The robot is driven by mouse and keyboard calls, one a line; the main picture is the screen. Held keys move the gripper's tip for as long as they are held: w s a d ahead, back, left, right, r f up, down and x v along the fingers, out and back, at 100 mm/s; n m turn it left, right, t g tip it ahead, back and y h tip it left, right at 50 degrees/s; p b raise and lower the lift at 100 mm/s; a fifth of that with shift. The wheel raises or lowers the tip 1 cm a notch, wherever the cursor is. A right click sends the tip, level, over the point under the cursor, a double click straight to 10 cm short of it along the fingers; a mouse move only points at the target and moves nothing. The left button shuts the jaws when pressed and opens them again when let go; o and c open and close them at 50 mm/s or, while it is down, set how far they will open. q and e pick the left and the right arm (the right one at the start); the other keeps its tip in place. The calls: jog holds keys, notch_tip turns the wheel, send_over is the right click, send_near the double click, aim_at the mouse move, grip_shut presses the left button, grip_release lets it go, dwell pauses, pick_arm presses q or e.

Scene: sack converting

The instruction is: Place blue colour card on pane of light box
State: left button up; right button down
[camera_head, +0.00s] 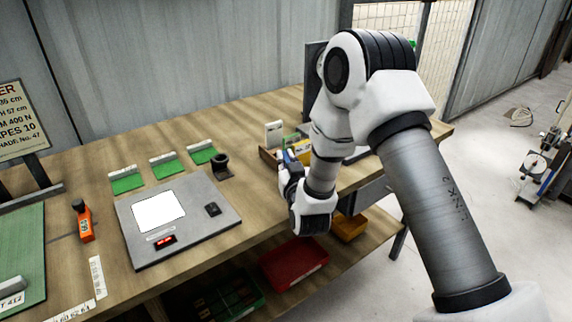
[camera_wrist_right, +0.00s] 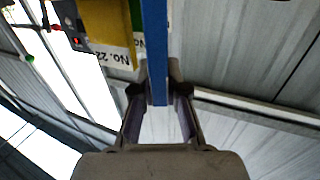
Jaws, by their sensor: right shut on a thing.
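The light box (camera_head: 222,218) is a grey flat unit on the wooden table, left of centre in the head view. Its white pane (camera_head: 160,212) is lit and bare. My right gripper (camera_head: 287,168) is at the card box, right of the light box and partly hidden by its own arm. In the right wrist view my right gripper (camera_wrist_right: 158,98) is shut on the blue colour card (camera_wrist_right: 154,45), seen edge-on as a narrow strip. A yellow card (camera_wrist_right: 105,30) marked "No. 22" is beside it, with a green card partly hidden behind. My left gripper is not in view.
The card box (camera_head: 269,155) is low and wooden. A red bin (camera_head: 293,264) sits on the lower shelf.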

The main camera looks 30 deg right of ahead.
jog(key=shift+r, duration=0.35)
notch_tip(320, 180, up, 2)
jog(key=shift+r, duration=0.15)
jog(key=a+r+p+v, duration=0.1)
jog(key=p+v, duration=0.3)
jog(key=v, duration=0.4)
jog(key=w+a+p+v, duration=0.1)
jog(key=a+p+v, duration=0.1)
jog(key=p+v, duration=0.3)
jog(key=s, duration=0.2)
jog(key=shift+s+a+r, duration=0.3)
jog(key=shift+a+r, duration=0.1)
